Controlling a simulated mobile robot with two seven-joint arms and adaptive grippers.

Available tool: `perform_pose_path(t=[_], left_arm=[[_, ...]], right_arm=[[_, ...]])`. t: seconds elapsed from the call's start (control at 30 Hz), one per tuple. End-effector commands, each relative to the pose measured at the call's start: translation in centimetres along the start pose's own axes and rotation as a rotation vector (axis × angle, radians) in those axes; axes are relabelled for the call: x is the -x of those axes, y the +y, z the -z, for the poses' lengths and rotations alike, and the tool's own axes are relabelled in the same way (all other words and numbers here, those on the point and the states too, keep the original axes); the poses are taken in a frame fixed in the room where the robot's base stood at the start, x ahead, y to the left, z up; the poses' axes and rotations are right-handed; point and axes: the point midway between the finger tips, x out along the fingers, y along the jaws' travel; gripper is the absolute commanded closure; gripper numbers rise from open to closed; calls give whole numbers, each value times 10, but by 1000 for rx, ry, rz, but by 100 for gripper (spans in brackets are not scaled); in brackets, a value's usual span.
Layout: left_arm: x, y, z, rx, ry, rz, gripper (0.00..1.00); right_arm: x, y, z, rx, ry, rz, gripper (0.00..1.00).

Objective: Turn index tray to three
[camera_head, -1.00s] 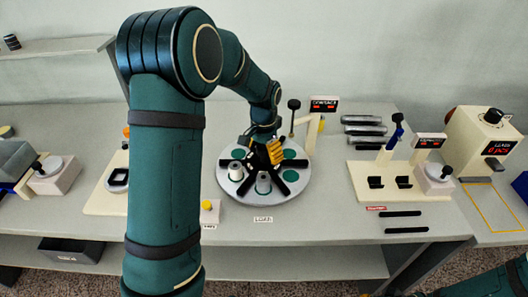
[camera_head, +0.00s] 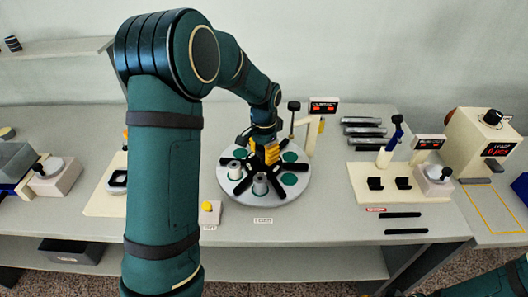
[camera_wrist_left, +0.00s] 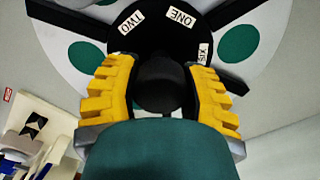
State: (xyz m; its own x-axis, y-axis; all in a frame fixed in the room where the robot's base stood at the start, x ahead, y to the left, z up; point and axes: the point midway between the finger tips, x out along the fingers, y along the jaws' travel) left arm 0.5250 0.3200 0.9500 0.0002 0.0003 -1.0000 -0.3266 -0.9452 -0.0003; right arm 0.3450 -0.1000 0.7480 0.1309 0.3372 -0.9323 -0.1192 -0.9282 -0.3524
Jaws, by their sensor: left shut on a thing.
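The index tray (camera_head: 229,189) is a round light-grey disc with green spots and black radial arms, on the middle of the table. Two pale spools stand on it, one at the left (camera_head: 234,170) and one at the front (camera_head: 260,185). My left gripper (camera_head: 265,153) is over the tray's centre. In the left wrist view, the yellow fingers of my left gripper (camera_wrist_left: 165,92) are shut on a black centre knob (camera_wrist_left: 160,84). White labels TWO (camera_wrist_left: 130,22), ONE (camera_wrist_left: 183,18) and SIX (camera_wrist_left: 203,53) show on the black hub. The other labels are hidden.
A post with a display (camera_head: 323,106) stands close behind the tray at the right. A yellow button box (camera_head: 209,212) sits front left of it. A cream fixture (camera_head: 360,193) is farther right. Bare table lies between tray and fixture.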

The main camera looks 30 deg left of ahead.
Motion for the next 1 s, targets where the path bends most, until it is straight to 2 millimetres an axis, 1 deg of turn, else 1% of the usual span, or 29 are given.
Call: perform_pose_path(t=[1.0], left_arm=[[1, 1, 0, -504, 0, -1, 100]], right_arm=[[16, -6, 1, -2, -2, 0, 100]])
